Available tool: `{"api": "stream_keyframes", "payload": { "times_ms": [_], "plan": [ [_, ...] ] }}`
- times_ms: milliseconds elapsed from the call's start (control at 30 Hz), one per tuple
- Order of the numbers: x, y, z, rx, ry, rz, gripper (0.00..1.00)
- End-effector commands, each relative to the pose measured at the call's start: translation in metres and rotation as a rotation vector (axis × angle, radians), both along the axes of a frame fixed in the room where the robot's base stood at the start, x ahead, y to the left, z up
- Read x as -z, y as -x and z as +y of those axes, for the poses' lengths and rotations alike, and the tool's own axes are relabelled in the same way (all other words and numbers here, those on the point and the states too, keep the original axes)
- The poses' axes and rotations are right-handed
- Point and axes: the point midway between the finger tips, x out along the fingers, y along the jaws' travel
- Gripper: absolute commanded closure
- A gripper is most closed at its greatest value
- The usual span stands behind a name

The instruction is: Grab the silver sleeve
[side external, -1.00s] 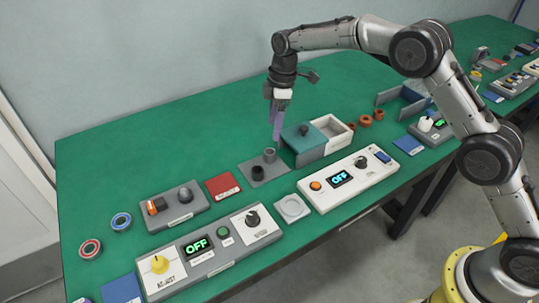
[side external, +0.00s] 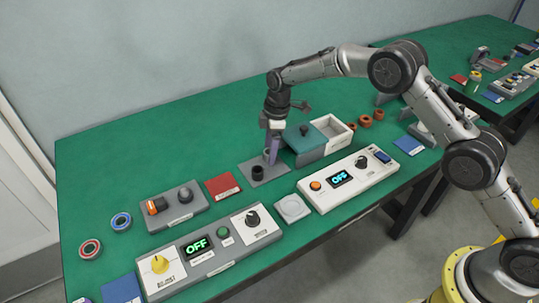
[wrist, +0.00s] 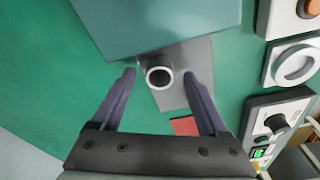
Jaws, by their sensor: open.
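The silver sleeve (wrist: 159,77) is a short upright grey tube with a dark bore, standing on a grey plate (wrist: 172,101). My gripper (wrist: 159,73) is open, with one purple-grey finger on each side of the sleeve in the wrist view. A gap shows between each finger and the sleeve. In the side view my gripper (side external: 271,161) points down over the plate, and its fingers mostly hide the silver sleeve.
A teal-lidded box (side external: 303,142) stands close to the right of the fingers. A red card (side external: 223,186) lies left of the plate. A white control panel (side external: 347,181) and a pale dish (side external: 292,208) are in front. The table behind the plate is clear.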

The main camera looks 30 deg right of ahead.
Motion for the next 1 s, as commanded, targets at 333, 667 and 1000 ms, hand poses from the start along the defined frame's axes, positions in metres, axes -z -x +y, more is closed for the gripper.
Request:
{"api": "stream_keyframes", "payload": {
  "times_ms": [333, 667, 1000],
  "plan": [
    [0.0, 0.0, 0.0, 0.0, 0.0, 0.0, 0.77],
    [-0.001, 0.0, 0.0, 0.0, -0.001, -0.001, 1.0],
    [-0.012, -0.001, 0.0, 0.0, -0.001, -0.003, 1.0]
  ]
}}
